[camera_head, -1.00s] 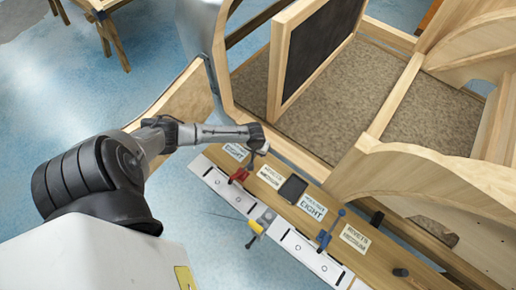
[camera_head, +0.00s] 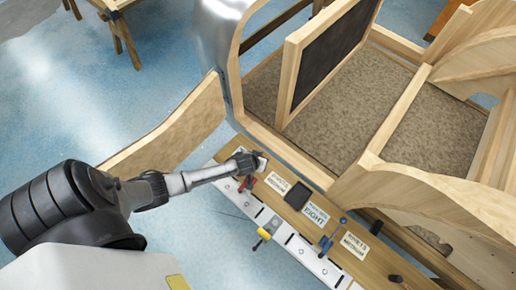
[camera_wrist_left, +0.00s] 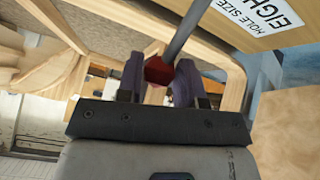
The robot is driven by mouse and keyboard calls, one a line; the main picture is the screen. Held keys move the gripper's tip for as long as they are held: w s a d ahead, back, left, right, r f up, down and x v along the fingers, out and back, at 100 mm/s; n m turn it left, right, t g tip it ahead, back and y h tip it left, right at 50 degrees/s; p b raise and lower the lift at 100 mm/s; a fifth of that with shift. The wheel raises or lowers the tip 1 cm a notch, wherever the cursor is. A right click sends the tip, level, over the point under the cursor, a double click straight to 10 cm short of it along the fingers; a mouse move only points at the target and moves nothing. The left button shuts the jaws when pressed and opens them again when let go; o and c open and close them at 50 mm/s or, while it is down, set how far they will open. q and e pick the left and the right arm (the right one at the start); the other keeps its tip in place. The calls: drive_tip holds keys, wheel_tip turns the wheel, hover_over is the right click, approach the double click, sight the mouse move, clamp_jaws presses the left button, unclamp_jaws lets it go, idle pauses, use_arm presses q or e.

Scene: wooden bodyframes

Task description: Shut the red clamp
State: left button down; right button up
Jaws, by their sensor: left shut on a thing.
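The red clamp (camera_head: 247,184) is mounted on the long wooden bench at the left part of its row of labels. My left gripper (camera_head: 247,163) is right at the clamp, hiding part of it. In the left wrist view the gripper's two dark fingers (camera_wrist_left: 159,82) are shut on a red part of the clamp (camera_wrist_left: 158,70), with a grey rod running up from it. Whether the clamp is fully closed cannot be told. My right gripper is in neither view.
A blue clamp (camera_head: 326,243) and a yellow clamp (camera_head: 265,233) are farther along the bench (camera_head: 295,218). A dark block (camera_head: 297,196) lies between labels.

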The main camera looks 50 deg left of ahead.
use_arm(q)
drive_tip(key=shift+s, duration=0.15)
idle(0.3)
drive_tip(key=c, duration=0.8)
unclamp_jaws()
drive_tip(key=shift+r, duration=0.1)
drive_tip(key=shift+s+r, duration=0.2)
drive_tip(key=p+v, duration=0.1)
drive_tip(key=v, duration=1.2)
drive_tip(key=shift+r, duration=0.1)
